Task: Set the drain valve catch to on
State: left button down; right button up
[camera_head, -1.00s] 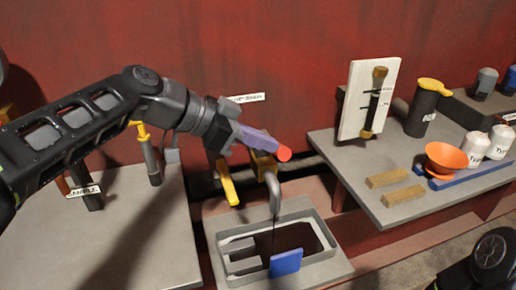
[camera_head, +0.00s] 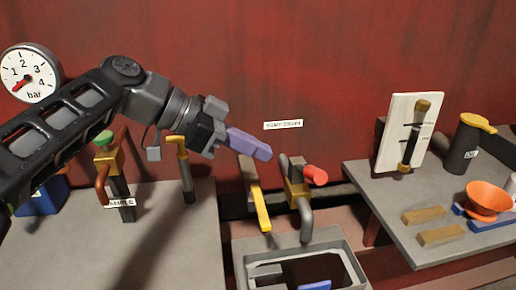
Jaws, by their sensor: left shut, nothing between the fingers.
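The drain valve (camera_head: 296,190) stands below a wall label reading something like "SUMP DRAIN" (camera_head: 283,124). It has a brass body, a red round-ended knob (camera_head: 314,175) pointing right and a grey spout (camera_head: 306,218) bent down over a tray. A yellow lever (camera_head: 261,208) hangs down just left of it. Which part is the catch, and its setting, I cannot tell. My left gripper (camera_head: 262,150) has purple fingers, shut and empty. In the picture it is up and left of the red knob, with a visible gap. My right gripper is not in view.
A grey tray (camera_head: 350,262) sits under the spout. On the left bench (camera_head: 160,245) stand a sample valve (camera_head: 108,165) and a yellow-topped pipe (camera_head: 186,170).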

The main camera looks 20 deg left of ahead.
aim_at(256, 192)
jog(key=k+l, duration=0.3)
jog(key=k, duration=0.15)
jog(key=k+l, duration=0.3)
jog(key=k, duration=0.15)
